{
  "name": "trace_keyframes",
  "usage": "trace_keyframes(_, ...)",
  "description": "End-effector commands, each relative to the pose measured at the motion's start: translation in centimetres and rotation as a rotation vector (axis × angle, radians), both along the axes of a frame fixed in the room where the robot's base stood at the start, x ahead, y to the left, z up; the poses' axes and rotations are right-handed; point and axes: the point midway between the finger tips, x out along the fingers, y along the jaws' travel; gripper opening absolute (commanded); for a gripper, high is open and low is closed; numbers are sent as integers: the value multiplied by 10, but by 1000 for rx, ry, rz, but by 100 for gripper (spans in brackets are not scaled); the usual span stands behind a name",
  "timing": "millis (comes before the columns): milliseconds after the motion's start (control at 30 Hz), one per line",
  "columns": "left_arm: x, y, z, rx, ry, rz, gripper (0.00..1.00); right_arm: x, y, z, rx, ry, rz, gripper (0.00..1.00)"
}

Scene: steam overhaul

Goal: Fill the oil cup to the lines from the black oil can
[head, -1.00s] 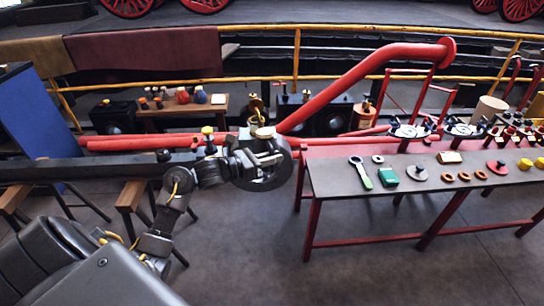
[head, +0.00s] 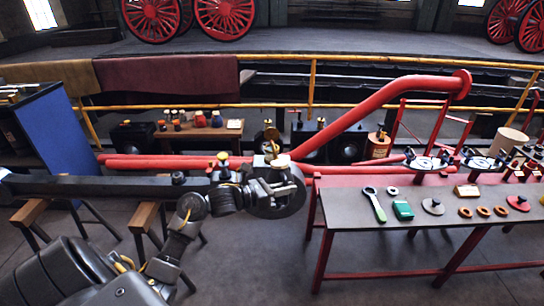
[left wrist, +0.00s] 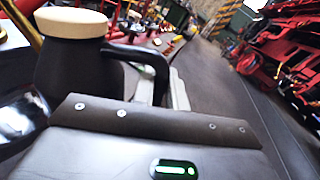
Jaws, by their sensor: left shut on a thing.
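The black oil can (left wrist: 78,72), with a pale tan cap, fills the upper left of the left wrist view. Its dark handle reaches to my left gripper (left wrist: 172,88), which is shut on it. In the head view my left gripper (head: 286,186) is near the round end of a long black rod, and the can's tan cap (head: 281,160) shows just above it. Much of the can is hidden there. A small yellow-topped fitting (head: 223,160) stands on the rod left of the gripper. A brass piece (head: 268,136) shows behind the cap. I cannot tell which is the oil cup, nor any oil level. My right gripper is out of view.
A thick red pipe (head: 385,105) slants up behind the gripper. Wooden trestles (head: 145,220) stand below the rod. Floor in front is clear.

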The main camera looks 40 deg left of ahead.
Motion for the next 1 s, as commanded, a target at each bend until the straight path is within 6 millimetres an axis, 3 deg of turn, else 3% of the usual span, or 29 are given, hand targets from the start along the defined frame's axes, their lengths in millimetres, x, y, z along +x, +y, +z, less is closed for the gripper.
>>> trace_keyframes(500, 1, 0, 16, -29, 25, 1, 0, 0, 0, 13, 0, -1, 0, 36)
trace_keyframes(1000, 1, 0, 18, -39, 34, 1, 0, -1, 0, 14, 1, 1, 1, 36)
